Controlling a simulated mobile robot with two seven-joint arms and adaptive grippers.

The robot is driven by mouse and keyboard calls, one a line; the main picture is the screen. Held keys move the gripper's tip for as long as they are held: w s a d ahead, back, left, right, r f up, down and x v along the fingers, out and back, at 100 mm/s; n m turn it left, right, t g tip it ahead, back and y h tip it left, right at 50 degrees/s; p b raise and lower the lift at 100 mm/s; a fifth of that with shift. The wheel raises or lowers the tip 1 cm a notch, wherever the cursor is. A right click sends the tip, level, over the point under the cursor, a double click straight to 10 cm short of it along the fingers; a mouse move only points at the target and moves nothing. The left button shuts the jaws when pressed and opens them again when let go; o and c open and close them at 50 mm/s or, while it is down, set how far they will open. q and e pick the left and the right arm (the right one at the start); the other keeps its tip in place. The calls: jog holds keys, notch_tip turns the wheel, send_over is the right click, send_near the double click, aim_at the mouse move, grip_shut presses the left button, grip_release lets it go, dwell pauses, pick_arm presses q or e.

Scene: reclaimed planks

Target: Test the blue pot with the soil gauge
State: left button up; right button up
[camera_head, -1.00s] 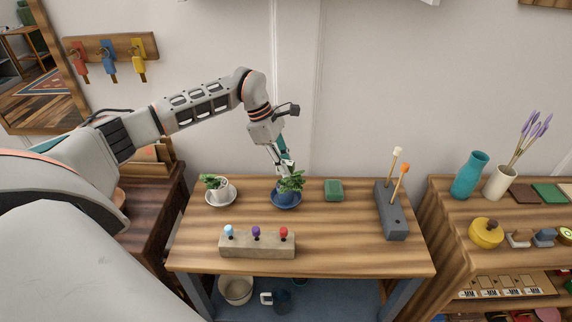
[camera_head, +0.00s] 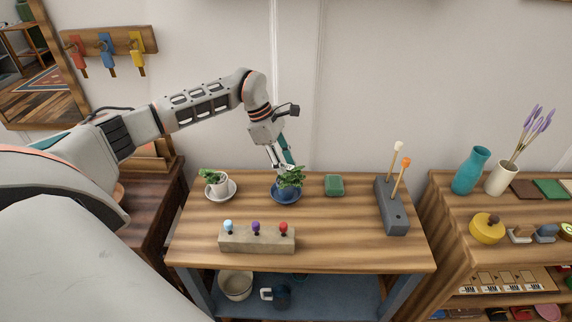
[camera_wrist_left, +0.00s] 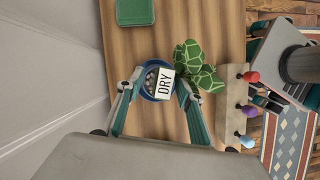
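The blue pot (camera_head: 287,195) with a leafy plant stands on a blue saucer at the back middle of the table. In the left wrist view its rim (camera_wrist_left: 147,88) shows below a white plate reading DRY, the face of the soil gauge (camera_wrist_left: 163,84). The gauge appears to stand in the pot; its lower part is hidden. My left gripper (camera_head: 281,165) is right above the pot, pointing down. In the wrist view its fingers (camera_wrist_left: 158,86) are spread on both sides of the gauge face, with gaps visible. My right gripper is not in view.
A white pot (camera_head: 218,185) with a plant stands left on a white saucer. A green block (camera_head: 334,185) lies right of the blue pot. A grey holder (camera_head: 391,206) carries white- and orange-topped sticks. A stand (camera_head: 257,240) with light blue, purple and red knobs is in front.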

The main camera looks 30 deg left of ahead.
pick_arm(q)
jog(key=shift+r, duration=0.1)
jog(key=v, duration=1.1)
jog(key=shift+a+r, duration=0.25)
jog(key=shift+r, duration=0.1)
jog(key=shift+s, duration=0.1)
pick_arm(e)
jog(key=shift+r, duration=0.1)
pick_arm(q)
notch_tip(320, 180, up, 9)
jog(key=p, duration=0.7)
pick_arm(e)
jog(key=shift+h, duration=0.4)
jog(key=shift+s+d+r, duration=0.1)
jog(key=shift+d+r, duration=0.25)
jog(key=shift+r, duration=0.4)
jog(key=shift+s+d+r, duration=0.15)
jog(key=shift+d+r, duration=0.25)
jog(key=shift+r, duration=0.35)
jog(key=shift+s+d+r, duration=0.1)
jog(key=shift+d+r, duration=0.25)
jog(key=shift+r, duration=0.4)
